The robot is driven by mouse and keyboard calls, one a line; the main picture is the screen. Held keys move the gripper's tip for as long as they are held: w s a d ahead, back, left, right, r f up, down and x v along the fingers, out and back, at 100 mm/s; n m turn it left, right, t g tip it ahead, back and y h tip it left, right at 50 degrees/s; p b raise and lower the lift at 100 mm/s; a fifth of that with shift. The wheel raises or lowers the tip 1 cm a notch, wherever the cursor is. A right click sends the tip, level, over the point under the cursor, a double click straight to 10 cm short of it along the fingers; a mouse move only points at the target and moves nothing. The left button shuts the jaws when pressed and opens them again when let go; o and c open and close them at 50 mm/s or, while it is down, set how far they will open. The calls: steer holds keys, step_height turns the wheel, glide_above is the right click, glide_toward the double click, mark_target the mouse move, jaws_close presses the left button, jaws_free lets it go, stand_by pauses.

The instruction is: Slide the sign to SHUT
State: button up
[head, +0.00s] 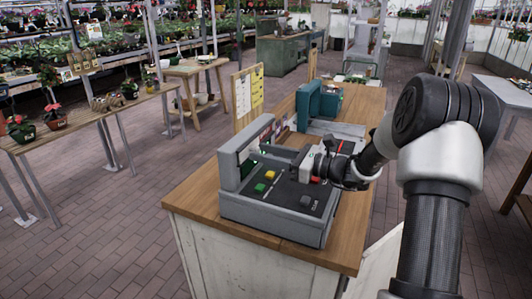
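No lettering that reads SHUT is legible in the head view, and I cannot pick out the sign for sure. A small red and purple patch (268,134) shows behind the grey machine (272,222) on the wooden counter; it is too small to read. My gripper (308,168) is at the end of my arm, which reaches in from the right. It is over the right rear part of the grey machine, pointing left. Its fingertips are too small and partly hidden, so I cannot tell whether they touch anything.
The grey machine has yellow, green and grey buttons on its sloped top. A teal machine (317,104) stands behind it on the counter (195,196). A wood-framed notice board (247,95) stands at the counter's left edge. Plant tables (84,117) line the left; brick floor lies between.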

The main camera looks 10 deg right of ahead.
steer(key=v, duration=1.7)
steer(key=shift+d, duration=0.25)
